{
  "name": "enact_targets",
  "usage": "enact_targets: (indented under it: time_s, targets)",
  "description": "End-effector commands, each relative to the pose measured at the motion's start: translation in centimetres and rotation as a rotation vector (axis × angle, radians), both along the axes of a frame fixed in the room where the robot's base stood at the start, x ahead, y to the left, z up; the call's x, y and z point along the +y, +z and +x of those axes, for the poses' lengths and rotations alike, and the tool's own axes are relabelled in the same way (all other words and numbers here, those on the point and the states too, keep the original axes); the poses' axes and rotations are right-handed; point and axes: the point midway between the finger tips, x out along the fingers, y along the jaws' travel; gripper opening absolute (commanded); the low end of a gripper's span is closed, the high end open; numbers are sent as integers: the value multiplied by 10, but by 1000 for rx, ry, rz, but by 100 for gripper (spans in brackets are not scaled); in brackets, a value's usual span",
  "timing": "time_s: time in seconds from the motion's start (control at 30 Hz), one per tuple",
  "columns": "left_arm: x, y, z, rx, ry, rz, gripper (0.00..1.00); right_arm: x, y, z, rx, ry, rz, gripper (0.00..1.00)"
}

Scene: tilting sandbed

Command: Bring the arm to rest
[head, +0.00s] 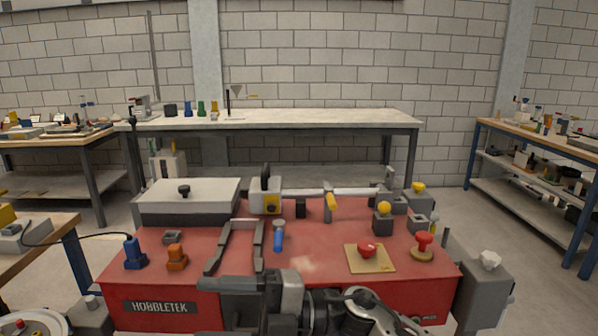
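My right gripper (240,246) is over the left middle part of the red HOBBLETEK bench (330,225). Its arm comes in from the bottom right. I cannot tell how high the fingers are above the surface. My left gripper is not in view.
A red knob on a tan plate (380,264) is at right, near another red knob (424,241). Blue (134,255) and orange (177,258) pieces stand at left.

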Motion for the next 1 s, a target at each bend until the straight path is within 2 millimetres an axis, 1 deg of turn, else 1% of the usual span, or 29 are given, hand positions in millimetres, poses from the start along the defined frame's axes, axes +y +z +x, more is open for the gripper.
enact_targets:
  time_s: [0.03,0.07,0.17,0.27,0.3,0.37,0.4,0.47,0.5,0.57,0.6,0.7,0.8,0.83,0.9,1.0]
  targets:
    - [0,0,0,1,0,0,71,-4,0,0,112,-85,108,61]
    - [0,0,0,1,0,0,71,-9,1,3,176,-142,167,61]
    - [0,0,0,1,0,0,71,-35,-9,18,402,-350,326,61]
    - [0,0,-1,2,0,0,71,-73,-40,29,647,-573,427,61]
    - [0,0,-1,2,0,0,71,-90,-57,31,748,-663,450,61]
    - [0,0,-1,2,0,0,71,-117,-89,28,903,-796,470,61]
    - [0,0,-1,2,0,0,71,-135,-112,22,1006,-885,472,61]
    - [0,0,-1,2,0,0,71,-161,-146,8,1158,-1007,460,61]
    - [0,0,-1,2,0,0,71,-176,-168,-5,1249,-1079,442,61]
    - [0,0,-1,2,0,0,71,-196,-196,-26,1373,-1169,411,61]
    - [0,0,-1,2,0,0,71,-206,-211,-41,1447,-1218,388,61]
    - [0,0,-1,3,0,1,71,-226,-240,-74,1590,-1311,330,61]
    - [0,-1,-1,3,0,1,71,-236,-256,-97,1677,-1360,288,61]
    - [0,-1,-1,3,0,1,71,-238,-258,-101,1692,-1370,281,61]
    - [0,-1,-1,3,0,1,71,-241,-262,-108,1715,-1382,268,61]
    - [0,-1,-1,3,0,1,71,-241,-263,-109,1722,-1385,265,61]
